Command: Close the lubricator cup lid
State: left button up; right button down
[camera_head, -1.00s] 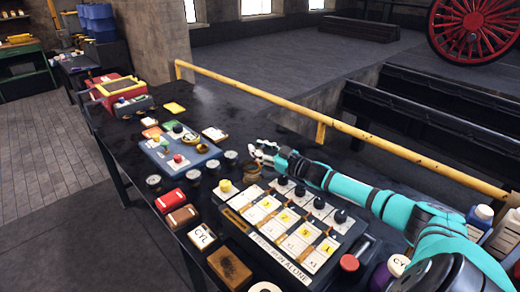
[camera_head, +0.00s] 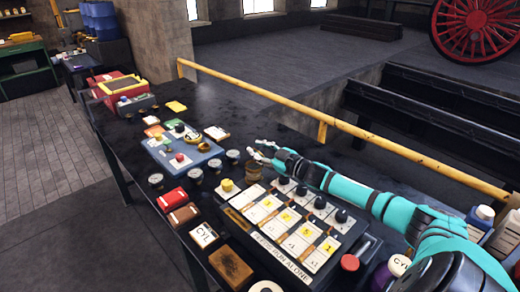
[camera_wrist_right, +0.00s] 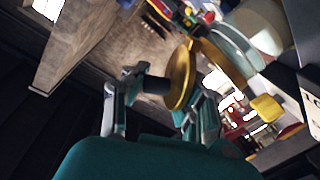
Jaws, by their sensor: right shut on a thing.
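My right gripper (camera_head: 262,150) reaches in from the right, over the far side of the table, past the row of black knobs. In the right wrist view its two fingers (camera_wrist_right: 157,104) are closed around a dark knob (camera_wrist_right: 154,85). The knob joins a round brass disc (camera_wrist_right: 181,77), which looks like the cup lid. A small brown round cup (camera_head: 254,169) stands just below the gripper in the head view. I cannot tell whether the disc touches it. A brass dish (camera_head: 203,146) sits on the blue-grey tray to the left. My left gripper is out of view.
The labelled control panel (camera_head: 290,228) stands right in front of the cup. Several small gauges, a red box (camera_head: 172,199) and a brown box (camera_head: 184,215) lie left of it. A yellow rail (camera_head: 350,130) runs along the table's far side. Dark tabletop (camera_head: 230,118) is clear behind the cup.

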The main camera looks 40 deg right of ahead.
jog(key=shift+s+a+f+n, duration=0.15)
jog(key=shift+a+n, duration=0.15)
jog(key=shift+n, duration=0.35)
jog(key=shift+w+a+f+n, duration=0.1)
jog(key=shift+a+f+n, duration=0.15)
jog(key=shift+n, duration=0.45)
jog(key=shift+s+a+f+n, duration=0.1)
jog(key=shift+a+n, duration=0.25)
jog(key=shift+n, duration=0.3)
dwell(1.6)
jog(key=c, duration=1.1)
grip_release()
jog(key=shift+r, duration=0.1)
jog(key=s, duration=0.3)
jog(key=s+d, duration=0.1)
jog(key=s, duration=0.2)
jog(key=s+d, duration=0.1)
jog(key=s, duration=0.3)
jog(key=shift+s+r, duration=0.1)
jog(key=shift+r, duration=0.2)
jog(key=shift+s+d+r, duration=0.1)
jog(key=shift+s+r, duration=0.05)
jog(key=shift+s, duration=0.6)
